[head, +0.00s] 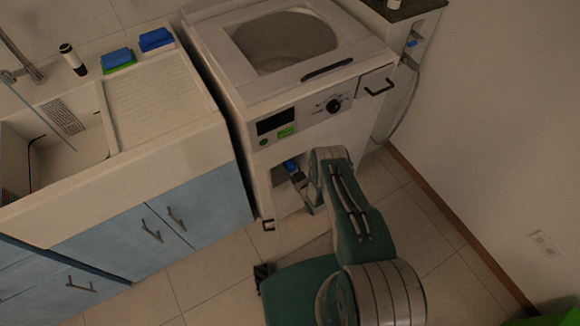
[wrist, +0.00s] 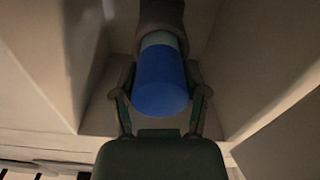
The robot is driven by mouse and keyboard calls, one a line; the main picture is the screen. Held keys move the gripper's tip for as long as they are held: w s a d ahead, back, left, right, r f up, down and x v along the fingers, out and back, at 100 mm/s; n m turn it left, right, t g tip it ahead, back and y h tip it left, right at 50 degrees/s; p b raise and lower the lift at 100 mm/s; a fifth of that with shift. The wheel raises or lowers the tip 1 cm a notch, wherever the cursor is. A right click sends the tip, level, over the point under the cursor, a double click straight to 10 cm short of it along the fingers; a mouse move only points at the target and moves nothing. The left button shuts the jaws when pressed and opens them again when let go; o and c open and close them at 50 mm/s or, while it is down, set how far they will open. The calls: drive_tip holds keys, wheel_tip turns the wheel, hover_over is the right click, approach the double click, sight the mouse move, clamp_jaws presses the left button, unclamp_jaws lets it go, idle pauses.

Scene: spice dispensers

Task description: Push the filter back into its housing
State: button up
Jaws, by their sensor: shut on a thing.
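The filter shows a blue round cap with a pale collar behind it (wrist: 161,82) in the wrist view. Its collar meets a grey round housing (wrist: 161,14) at the top of that view. How deep it sits in the housing cannot be told. My gripper (wrist: 160,95) has one finger on each side of the blue cap and is shut on it. In the head view the blue filter (head: 291,166) shows in the opening low on the front of the white washing machine (head: 300,92). My arm hides part of that opening.
Walls of the recess (wrist: 35,60) stand close on both sides of my gripper. A sink counter (head: 150,150) with blue cabinets (head: 170,235) is to the left. Tiled floor (head: 210,275) is open in front; a wall (head: 510,130) stands right.

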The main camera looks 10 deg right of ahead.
drive_tip(key=shift+x, duration=1)
drive_tip(key=o, duration=1.4)
drive_tip(key=shift+c, duration=0.2)
drive_tip(key=shift+s, duration=0.1)
drive_tip(key=v, duration=1.1)
drive_tip(key=shift+s+d, duration=0.15)
drive_tip(key=shift+s, duration=0.2)
